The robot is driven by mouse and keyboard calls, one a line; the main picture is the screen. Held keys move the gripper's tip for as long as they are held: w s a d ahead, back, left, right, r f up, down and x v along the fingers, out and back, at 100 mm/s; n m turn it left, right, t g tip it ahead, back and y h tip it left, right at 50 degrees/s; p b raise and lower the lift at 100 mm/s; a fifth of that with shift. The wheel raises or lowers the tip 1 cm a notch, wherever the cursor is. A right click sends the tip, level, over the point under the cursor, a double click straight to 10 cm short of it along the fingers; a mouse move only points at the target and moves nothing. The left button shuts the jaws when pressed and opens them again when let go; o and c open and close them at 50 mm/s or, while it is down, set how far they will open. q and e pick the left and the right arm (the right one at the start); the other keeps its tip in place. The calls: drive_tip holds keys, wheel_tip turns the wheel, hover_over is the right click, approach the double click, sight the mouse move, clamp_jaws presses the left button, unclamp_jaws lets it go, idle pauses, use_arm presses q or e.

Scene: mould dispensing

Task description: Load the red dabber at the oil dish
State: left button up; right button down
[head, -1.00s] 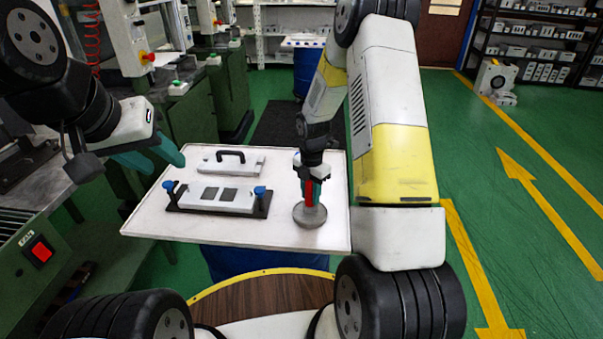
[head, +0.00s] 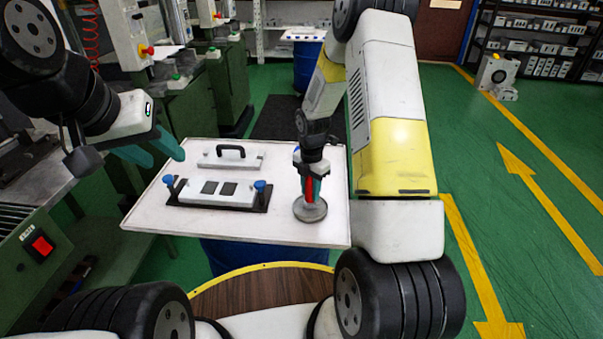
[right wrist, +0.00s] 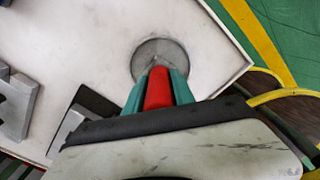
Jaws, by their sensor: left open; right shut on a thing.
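The red dabber (head: 309,188) is upright in my right gripper (head: 310,181), at the right part of the white table. My right gripper is shut on it. The grey round oil dish (head: 310,211) is right under the dabber. In the right wrist view, the dabber (right wrist: 158,90) shows between the teal fingers (right wrist: 157,88), with its lower end over the dish (right wrist: 150,48); whether it touches the dish floor is hard to tell. My left gripper (head: 160,152) is open and empty, off the table's left side.
The white table (head: 270,228) also bears a mould base (head: 217,197) with blue knobs and two dark square recesses, and a plate with a black handle (head: 231,153) behind it. Green machines (head: 190,105) stand at the left. The table's front right is clear around the dish.

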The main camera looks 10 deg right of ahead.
drive_tip(key=shift+f, duration=0.55)
idle(1.1)
drive_tip(key=shift+r, duration=3.55)
drive_tip(key=m, duration=0.3)
drive_tip(key=s+m, duration=0.1)
drive_tip(key=m, duration=0.2)
drive_tip(key=shift+s+a+r+m, duration=0.15)
drive_tip(key=shift+m, duration=0.15)
drive_tip(key=s+m, duration=0.1)
drive_tip(key=m, duration=0.5)
drive_tip(key=s+m, duration=0.1)
drive_tip(key=m, duration=0.5)
drive_tip(key=s+m, duration=0.2)
drive_tip(key=m, duration=0.4)
drive_tip(key=shift+a+r+m, duration=0.35)
drive_tip(key=shift+m, duration=0.05)
